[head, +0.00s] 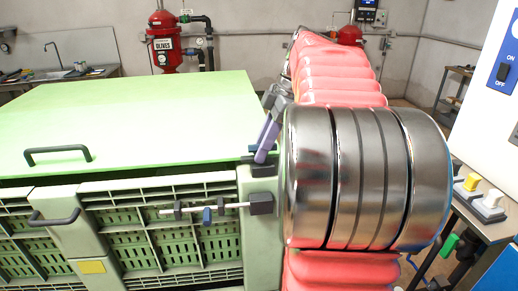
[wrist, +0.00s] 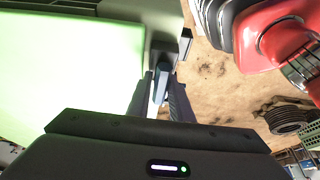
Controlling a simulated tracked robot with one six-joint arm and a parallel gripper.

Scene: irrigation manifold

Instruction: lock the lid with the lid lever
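The lid (head: 140,110) is a broad light green panel lying flat over a green slatted crate (head: 165,235). Its edge also shows at the left of the wrist view (wrist: 70,70). My gripper (wrist: 161,76) is at the lid's front right corner, pointing down past the edge. A blue-grey piece, apparently the lid lever (wrist: 160,86), stands between its two dark fingers. Whether the fingers press on it is unclear. In the head view my gripper (head: 265,145) is partly hidden behind my red arm with silver rings, and the lever is hard to separate from the fingers.
A dark handle (head: 58,154) stands on the lid, and another (head: 54,218) is on the crate front. A rod with small knobs (head: 206,210) runs along the front. A red filter tank (head: 164,42) stands behind. A switch panel (head: 500,70) is at the right.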

